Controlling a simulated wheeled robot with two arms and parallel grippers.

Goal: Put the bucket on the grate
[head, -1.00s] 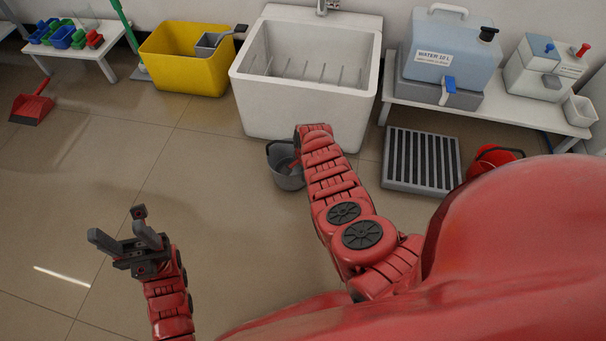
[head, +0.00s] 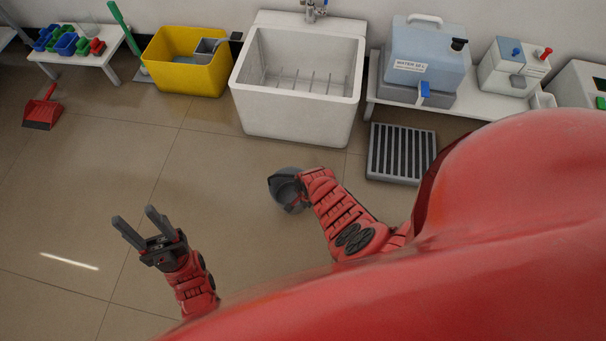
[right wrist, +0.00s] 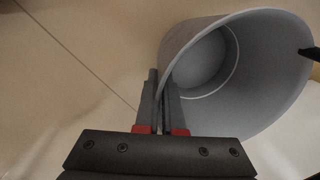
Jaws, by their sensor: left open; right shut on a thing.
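The grey bucket (head: 287,190) is in front of the sink in the head view, at the end of my right arm. In the right wrist view the bucket (right wrist: 250,75) is tilted, its open mouth and empty inside showing. My right gripper (right wrist: 163,100) is shut on the bucket's rim, one finger on each side of the wall. The grate (head: 402,153), a slatted grey platform, lies on the floor to the right of the bucket, bare where it shows. My left gripper (head: 134,226) is open and empty over the floor at left.
The white sink (head: 295,112) stands behind the bucket. A yellow tub (head: 183,77) is left of it. A low bench at right holds a blue water container (head: 425,70). A red dustpan (head: 43,113) lies at far left. The middle floor is clear.

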